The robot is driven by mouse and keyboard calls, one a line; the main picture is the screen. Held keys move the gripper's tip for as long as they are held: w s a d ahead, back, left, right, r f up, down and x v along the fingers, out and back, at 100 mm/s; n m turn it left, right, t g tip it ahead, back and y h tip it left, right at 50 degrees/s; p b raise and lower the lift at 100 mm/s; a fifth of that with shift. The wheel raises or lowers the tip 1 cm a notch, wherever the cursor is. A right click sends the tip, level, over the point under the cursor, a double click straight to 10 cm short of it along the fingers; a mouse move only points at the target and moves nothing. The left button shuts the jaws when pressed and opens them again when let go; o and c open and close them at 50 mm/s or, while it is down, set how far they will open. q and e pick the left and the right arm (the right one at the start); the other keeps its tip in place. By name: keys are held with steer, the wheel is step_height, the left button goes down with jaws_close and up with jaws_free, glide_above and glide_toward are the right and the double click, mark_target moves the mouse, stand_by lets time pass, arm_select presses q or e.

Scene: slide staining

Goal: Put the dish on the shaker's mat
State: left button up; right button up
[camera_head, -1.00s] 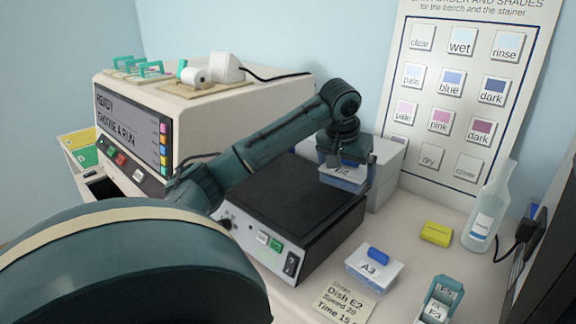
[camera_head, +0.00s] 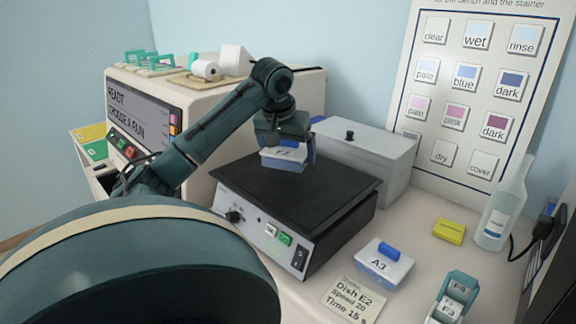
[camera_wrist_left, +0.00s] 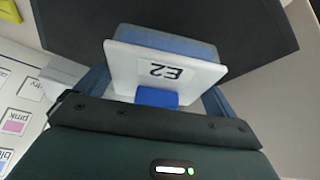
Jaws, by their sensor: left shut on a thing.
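The dish E2 (camera_head: 284,158) is a small box with a white lid, a blue knob and a label. My left gripper (camera_head: 285,138) is shut on it and holds it over the back part of the shaker's black mat (camera_head: 300,190). In the left wrist view the dish (camera_wrist_left: 165,68) shows between the fingers, with the dark mat (camera_wrist_left: 270,30) behind it. I cannot tell whether the dish touches the mat. The shaker (camera_head: 262,230) has a dial, buttons and a switch on its front. My right gripper is not in view.
A grey box (camera_head: 365,150) stands right behind the shaker. Dish A3 (camera_head: 384,262) and a note card (camera_head: 350,300) lie on the bench in front. A yellow block (camera_head: 449,231), a bottle (camera_head: 500,215) and a slide holder (camera_head: 455,297) stand at right. The stainer (camera_head: 145,120) stands at left.

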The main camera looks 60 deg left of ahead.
arm_select(q)
steer(key=shift+f, duration=2)
steer(key=o, duration=0.7)
steer(key=shift+f, duration=0.1)
steer(key=shift+o, duration=0.2)
steer(key=v, duration=1.2)
steer(key=shift+s, duration=0.15)
